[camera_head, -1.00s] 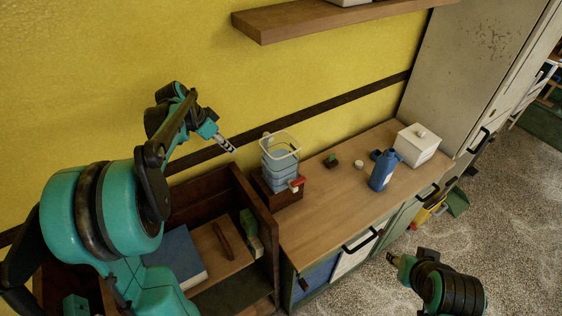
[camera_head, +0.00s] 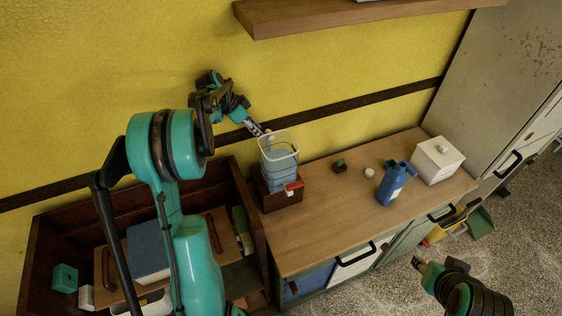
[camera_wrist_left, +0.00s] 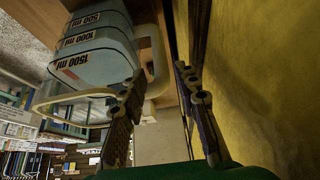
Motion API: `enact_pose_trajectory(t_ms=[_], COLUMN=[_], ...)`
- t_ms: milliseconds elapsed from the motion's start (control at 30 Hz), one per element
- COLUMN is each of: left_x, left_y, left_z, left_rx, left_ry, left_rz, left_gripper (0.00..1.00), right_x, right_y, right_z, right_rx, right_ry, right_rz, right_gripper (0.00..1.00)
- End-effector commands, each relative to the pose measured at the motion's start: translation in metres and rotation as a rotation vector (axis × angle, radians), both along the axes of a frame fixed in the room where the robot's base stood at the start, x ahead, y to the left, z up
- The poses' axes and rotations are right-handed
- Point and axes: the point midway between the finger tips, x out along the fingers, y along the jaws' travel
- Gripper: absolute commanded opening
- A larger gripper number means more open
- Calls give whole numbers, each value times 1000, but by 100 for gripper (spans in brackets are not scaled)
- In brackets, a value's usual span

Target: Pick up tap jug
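The tap jug (camera_head: 277,172) is a clear container with bluish contents, a pale rim and a red tap. It stands upright on a dark wooden stand (camera_head: 283,200) on the counter. In the left wrist view the jug (camera_wrist_left: 95,50) shows volume marks and a cream handle (camera_wrist_left: 157,60). My left gripper (camera_head: 258,131) is at the jug's upper back-left, by the handle. In the wrist view my left gripper (camera_wrist_left: 160,74) is open, with the handle showing between its fingertips; I cannot tell if they touch. My right gripper (camera_head: 418,264) is low at front right, away from the jug.
A blue bottle-like jug (camera_head: 394,182), a white lidded box (camera_head: 438,160) and small items sit on the wooden counter (camera_head: 330,225). A dark open crate (camera_head: 262,245) stands left of the stand. The yellow wall is close behind my left gripper; a shelf (camera_head: 350,16) hangs above.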

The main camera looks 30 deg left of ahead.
Motion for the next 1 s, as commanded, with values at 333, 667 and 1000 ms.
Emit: enact_pose_trajectory(t_ms=[333, 667, 1000], left_x=[14, 31, 31], left_y=[-12, -26, -26], left_z=[-32, -70, -71], left_rx=[0, 0, 0], left_ry=[0, 0, 0], left_rz=[0, 1, 2], left_gripper=[31, 31, 7], right_x=[0, 0, 0], right_y=[0, 0, 0], right_z=[-2, -4, -4], right_rx=[0, 0, 0], right_ry=[0, 0, 0], right_rz=[0, 0, 0], right_gripper=[40, 40, 40])
